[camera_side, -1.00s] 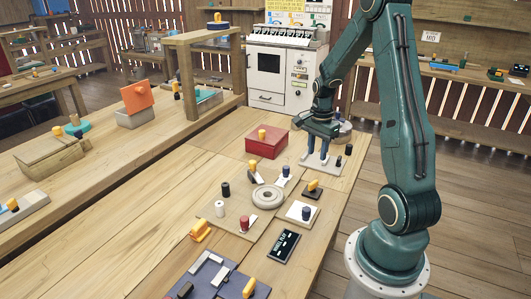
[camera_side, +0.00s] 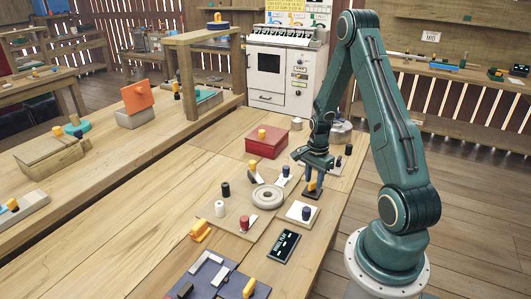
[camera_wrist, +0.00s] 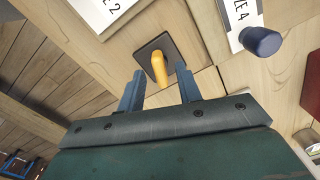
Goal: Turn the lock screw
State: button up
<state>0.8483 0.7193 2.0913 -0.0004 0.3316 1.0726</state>
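I take the lock screw to be the yellow knob (camera_wrist: 158,67) on a small dark square plate (camera_wrist: 168,46); no label on it is readable. It also shows in the side view as a yellow knob (camera_side: 311,186) at the right part of the table. My gripper (camera_side: 315,180) is right above or at this knob, fingers pointing down. In the wrist view my gripper (camera_wrist: 160,74) is open, one blue-grey finger to each side of the knob. The knob appears between the fingertips, with gaps on both sides. I cannot tell the exact height difference.
Near it stand a white plate with a blue knob (camera_side: 307,213), a round grey wheel (camera_side: 267,197) and a red box (camera_side: 267,143). In the wrist view a dark blue knob (camera_wrist: 262,40) is close on the right.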

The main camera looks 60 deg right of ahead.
jog(key=shift+f, duration=0.2)
grip_shut()
